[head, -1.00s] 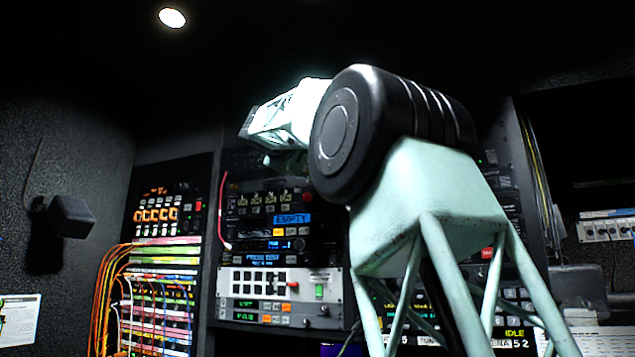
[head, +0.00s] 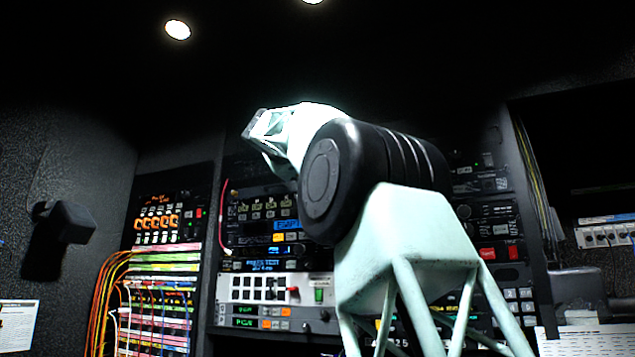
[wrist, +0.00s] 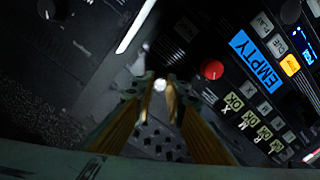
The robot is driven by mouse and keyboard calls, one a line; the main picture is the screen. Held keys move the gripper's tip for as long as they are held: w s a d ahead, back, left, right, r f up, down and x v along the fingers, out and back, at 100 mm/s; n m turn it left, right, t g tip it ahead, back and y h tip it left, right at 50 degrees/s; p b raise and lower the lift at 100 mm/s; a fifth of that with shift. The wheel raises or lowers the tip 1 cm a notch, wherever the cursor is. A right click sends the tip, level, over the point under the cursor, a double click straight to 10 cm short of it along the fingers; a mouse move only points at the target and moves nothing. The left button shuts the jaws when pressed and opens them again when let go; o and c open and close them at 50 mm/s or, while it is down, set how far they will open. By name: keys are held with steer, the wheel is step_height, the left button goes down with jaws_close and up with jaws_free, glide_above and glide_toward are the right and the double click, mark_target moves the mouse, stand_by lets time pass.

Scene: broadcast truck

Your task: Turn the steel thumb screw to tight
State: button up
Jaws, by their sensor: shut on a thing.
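In the wrist view the two golden fingers of my gripper (wrist: 159,93) come together at the middle of the picture. A small, bright, pale round thing, which looks like the steel thumb screw (wrist: 160,84), sits between the fingertips, and they are shut on it. Its turn position cannot be read. It is at a dark rack panel. In the head view my gripper and the screw are hidden behind my own arm.
A red knob (wrist: 212,70) is close to the right of the fingertips. Beyond it are a blue EMPTY display (wrist: 254,59) and several lit buttons. The head view shows rack units with orange cables (head: 104,285) at left and a wall-mounted black box (head: 72,222).

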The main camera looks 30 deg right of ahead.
stand_by(0.3)
steer(key=o, duration=0.9)
steer(key=shift+a, duration=0.1)
steer(key=shift+v, duration=5.95)
steer(key=shift+s+f, duration=0.15)
steer(key=shift+f, duration=0.05)
